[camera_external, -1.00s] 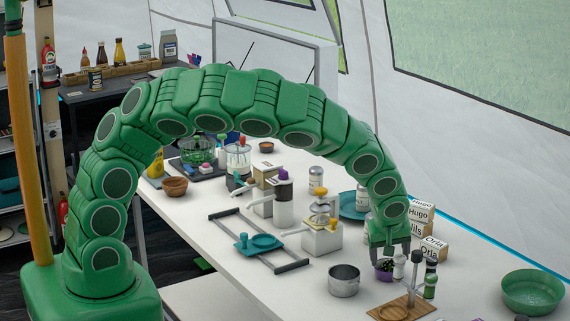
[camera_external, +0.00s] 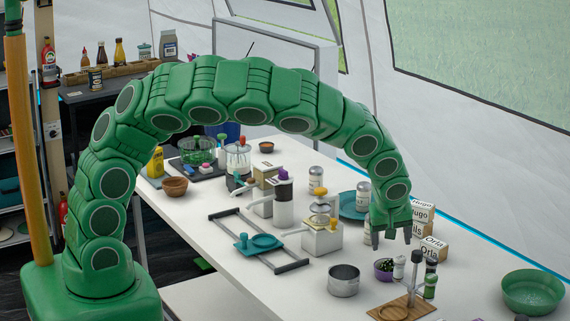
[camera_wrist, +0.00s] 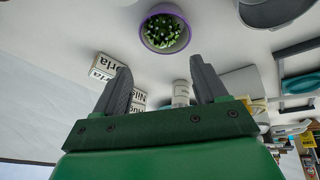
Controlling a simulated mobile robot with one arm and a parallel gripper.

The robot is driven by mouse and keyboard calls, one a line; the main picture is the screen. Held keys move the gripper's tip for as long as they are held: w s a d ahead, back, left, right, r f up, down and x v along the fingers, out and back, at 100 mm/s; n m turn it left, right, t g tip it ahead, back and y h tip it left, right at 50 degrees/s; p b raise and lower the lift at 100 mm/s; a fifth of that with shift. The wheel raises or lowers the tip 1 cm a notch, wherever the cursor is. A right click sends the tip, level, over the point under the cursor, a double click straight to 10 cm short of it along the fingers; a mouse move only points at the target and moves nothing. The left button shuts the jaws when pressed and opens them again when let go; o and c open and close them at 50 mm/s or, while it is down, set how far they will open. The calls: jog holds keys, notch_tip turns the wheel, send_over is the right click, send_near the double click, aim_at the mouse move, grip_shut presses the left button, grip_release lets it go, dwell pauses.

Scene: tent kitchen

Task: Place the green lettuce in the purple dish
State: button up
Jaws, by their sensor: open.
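In the wrist view the purple dish (camera_wrist: 148,42) holds a dark and light green clump, which looks like the green lettuce (camera_wrist: 160,32). My gripper (camera_external: 391,241) is open and empty, a little above and beyond the dish, apart from it. In the wrist view my gripper (camera_wrist: 162,84) shows two spread grey fingers, with the dish past their tips.
A metal pot (camera_external: 344,280) stands left of the dish. Name blocks (camera_external: 434,247) stand behind.

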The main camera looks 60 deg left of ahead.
aim_at(391, 268)
notch_tip(391, 268, up, 3)
jog(key=shift+f, duration=0.1)
dwell(0.4)
jog(key=s+a+r+m+g, duration=0.1)
jog(key=s+a+r, duration=0.7)
jog(key=a, duration=0.2)
jog(key=s+a+r+m+g, duration=0.1)
jog(key=s+a+r, duration=0.65)
jog(key=a, duration=0.25)
jog(key=s+a+m+g+h, duration=0.1)
jog(key=s+m, duration=0.4)
jog(key=s, duration=1.1)
jog(key=s+r+m+g+h, duration=0.1)
jog(key=s+m, duration=0.4)
jog(key=s, duration=1)
jog(key=shift+s+a+r+g+h, duration=0.3)
jog(key=shift+s+a+g, duration=0.1)
jog(key=shift+g, duration=0.3)
